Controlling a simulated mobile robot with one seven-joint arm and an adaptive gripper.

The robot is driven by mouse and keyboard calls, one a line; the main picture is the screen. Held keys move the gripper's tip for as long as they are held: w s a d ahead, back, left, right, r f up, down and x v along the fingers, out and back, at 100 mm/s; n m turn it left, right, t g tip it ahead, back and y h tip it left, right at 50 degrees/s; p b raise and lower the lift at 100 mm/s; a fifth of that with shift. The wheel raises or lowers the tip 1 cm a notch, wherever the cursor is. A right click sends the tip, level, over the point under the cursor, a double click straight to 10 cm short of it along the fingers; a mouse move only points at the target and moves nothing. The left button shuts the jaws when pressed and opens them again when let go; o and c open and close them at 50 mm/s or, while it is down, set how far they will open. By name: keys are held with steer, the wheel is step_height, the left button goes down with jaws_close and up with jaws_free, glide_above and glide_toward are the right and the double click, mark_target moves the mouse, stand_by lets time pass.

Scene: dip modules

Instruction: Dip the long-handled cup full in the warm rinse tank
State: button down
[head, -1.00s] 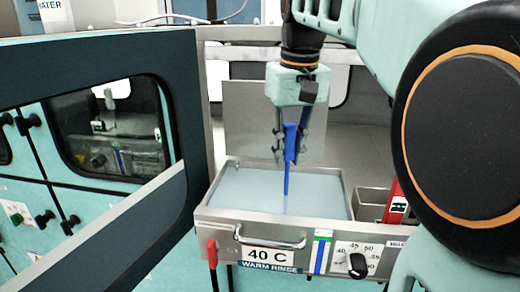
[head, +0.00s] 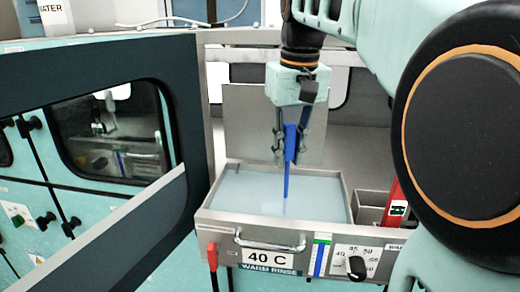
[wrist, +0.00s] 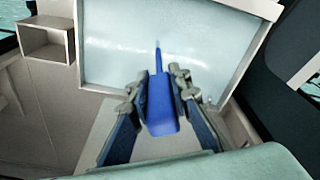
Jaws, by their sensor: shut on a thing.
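My gripper (head: 291,150) is shut on the blue handle (head: 291,145) of the long-handled cup, above the warm rinse tank (head: 212,211). The handle hangs about upright and its thin lower part goes down into the pale liquid (head: 250,195). The cup's bowl is hidden under the cloudy surface, so I cannot tell how full it is. In the wrist view the blue handle (wrist: 160,105) sits between the two fingers (wrist: 158,112), and its stem runs to the liquid. The tank front reads 40 C, WARM RINSE.
A raised metal lid (head: 262,115) stands behind the tank. A small open metal compartment (head: 370,205) and a red-handled item (head: 393,203) are to its right. A dark-framed open door (head: 130,150) stands close on the left. A dial (head: 356,266) is on the front.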

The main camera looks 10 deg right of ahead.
mark_target(289, 123)
steer(key=shift+r+p, duration=3.75)
steer(key=shift+r, duration=0.45)
steer(key=shift+r+p, duration=0.5)
steer(key=shift+r, duration=2.2)
steer(key=shift+s, duration=0.15)
